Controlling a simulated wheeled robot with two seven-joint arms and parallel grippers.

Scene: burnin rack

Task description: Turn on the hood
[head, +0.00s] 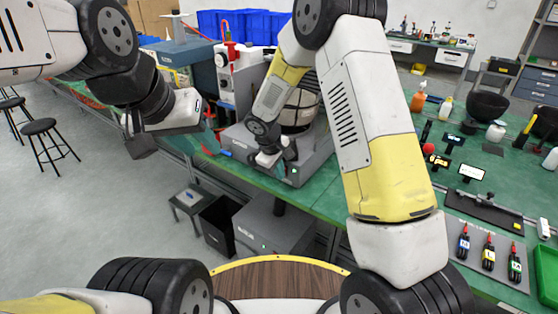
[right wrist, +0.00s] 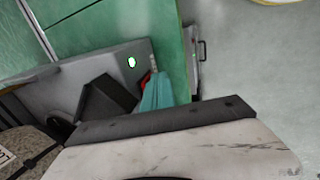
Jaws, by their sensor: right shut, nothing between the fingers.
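The hood is most likely the grey unit (head: 318,160) on the green bench, with a small green light (head: 293,170) on its front face. The light also shows in the right wrist view (right wrist: 131,62). My right gripper (head: 270,160) is shut and empty, just left of the light in the head view. In the right wrist view its dark and teal fingers (right wrist: 138,97) lie just below the light; I cannot tell whether they touch the panel. My left gripper (head: 178,145) appears open and empty, left of the unit, its dark and teal fingers wide apart.
A white and red device (head: 228,75) stands behind the unit's left side. Blue bins (head: 240,24) are at the back. A grey box (head: 262,228) with a green light sits under the bench. Tools, bowls and bottles crowd the right bench. The floor at left is open around stools (head: 40,128).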

